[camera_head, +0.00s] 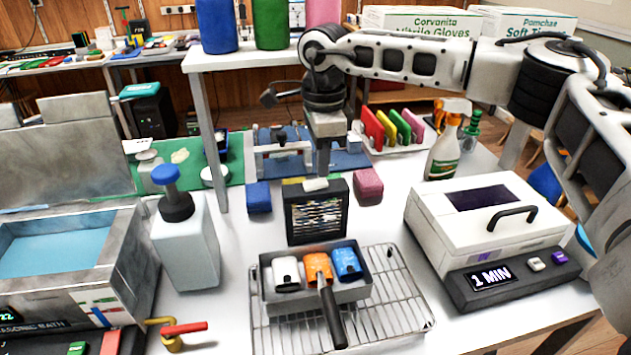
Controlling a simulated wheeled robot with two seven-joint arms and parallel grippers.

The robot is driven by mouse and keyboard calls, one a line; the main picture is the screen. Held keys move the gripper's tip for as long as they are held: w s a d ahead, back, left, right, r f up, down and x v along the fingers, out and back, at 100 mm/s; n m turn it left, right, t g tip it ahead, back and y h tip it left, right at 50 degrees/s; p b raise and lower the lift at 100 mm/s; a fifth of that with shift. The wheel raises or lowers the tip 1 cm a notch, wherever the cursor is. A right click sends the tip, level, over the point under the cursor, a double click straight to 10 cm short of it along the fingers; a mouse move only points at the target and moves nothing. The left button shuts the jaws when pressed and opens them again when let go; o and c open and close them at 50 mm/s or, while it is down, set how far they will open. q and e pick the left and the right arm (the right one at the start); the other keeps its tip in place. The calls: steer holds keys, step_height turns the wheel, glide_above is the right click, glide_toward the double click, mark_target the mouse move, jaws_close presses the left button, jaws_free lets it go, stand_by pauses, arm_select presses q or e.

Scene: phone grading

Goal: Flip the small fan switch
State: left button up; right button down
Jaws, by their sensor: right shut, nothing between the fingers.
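The small fan (317,222) is a black box with a grille, standing upright at the back middle of the white table. A small whitish piece (315,184) sits on its top edge and looks like the switch, though which way it is set is too small to tell. My right arm reaches in from the right. Its gripper (323,170) points down, shut and empty, just above the fan's top by the whitish piece. I cannot tell whether the fingertips touch it. My left gripper is out of view.
A wire rack (400,305) with a grey tray of white, orange and blue pieces stands in front of the fan. Blue (258,198) and pink (368,187) blocks flank it. A white pump bottle (186,245) is left; a white machine (470,225) is right.

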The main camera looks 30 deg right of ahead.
mark_target(322, 181)
steer(key=shift+f+b, duration=0.65)
steer(key=shift+f, duration=0.4)
stand_by(0.6)
steer(key=shift+r, duration=0.15)
step_height(322, 181, up, 6)
steer(key=p, duration=0.5)
steer(key=shift+r, duration=0.4)
steer(key=shift+f, duration=0.15)
